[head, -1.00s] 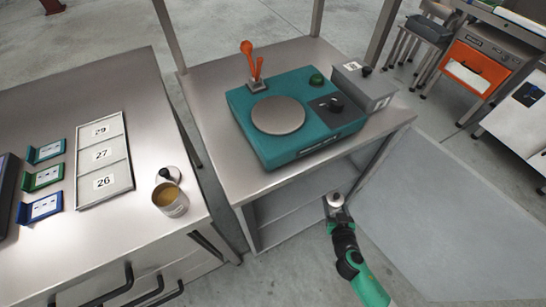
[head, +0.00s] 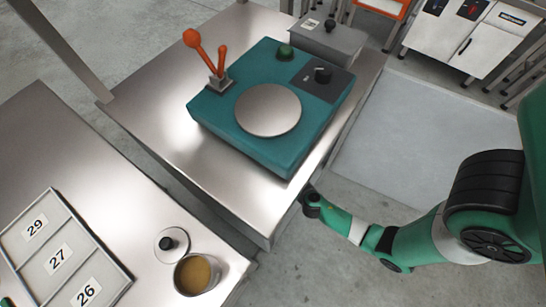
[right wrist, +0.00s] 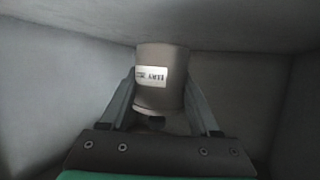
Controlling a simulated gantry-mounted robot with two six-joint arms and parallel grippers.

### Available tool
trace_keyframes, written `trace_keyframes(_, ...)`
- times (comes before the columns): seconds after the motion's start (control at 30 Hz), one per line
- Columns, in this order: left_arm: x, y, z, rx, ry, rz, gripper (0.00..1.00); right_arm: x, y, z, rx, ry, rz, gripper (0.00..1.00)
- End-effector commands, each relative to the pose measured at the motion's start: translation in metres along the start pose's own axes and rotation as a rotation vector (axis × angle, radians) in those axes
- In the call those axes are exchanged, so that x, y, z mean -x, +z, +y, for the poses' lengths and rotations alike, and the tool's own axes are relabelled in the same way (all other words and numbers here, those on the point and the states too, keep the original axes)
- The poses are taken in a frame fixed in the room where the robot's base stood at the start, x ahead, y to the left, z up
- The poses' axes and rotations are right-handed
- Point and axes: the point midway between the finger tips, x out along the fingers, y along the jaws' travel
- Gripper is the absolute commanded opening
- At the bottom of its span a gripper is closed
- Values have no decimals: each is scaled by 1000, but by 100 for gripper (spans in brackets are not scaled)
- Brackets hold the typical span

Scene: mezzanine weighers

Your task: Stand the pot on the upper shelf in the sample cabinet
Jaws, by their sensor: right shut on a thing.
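A grey pot with a white label (right wrist: 150,76) is between the two fingers of my right gripper (right wrist: 160,104) in the right wrist view. The gripper is shut on it. Grey walls of the sample cabinet (right wrist: 240,90) surround it, and a surface lies close above the pot. I cannot tell whether its base touches a shelf. In the head view my right arm reaches to the bench edge, and its gripper and the pot are hidden under the bench top (head: 150,105). The shelves are hidden there too. My left gripper is not in view.
A teal weigher with a round plate (head: 268,110) and orange levers stands on the bench top. On the left table are an open tin of yellow-brown contents (head: 196,273), a knobbed lid (head: 172,245) and a numbered tray (head: 62,255). A pale grey panel (head: 430,135) lies right of the bench.

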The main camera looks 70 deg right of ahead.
Motion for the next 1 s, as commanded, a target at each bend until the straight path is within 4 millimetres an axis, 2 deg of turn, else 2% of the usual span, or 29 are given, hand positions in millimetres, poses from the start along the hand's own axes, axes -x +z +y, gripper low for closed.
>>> trace_keyframes(0.03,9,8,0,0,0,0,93,-6,12,0,0,-1,2,0)
trace_keyframes(0.27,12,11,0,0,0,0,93,-8,18,0,-1,0,3,0)
trace_keyframes(0.47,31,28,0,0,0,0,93,-21,49,0,0,0,2,0)
trace_keyframes(0.83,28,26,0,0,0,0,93,-22,50,0,1,1,2,0)
trace_keyframes(0.87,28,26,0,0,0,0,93,-21,51,0,0,1,1,68)
trace_keyframes(1.0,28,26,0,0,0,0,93,-21,51,0,0,1,1,92)
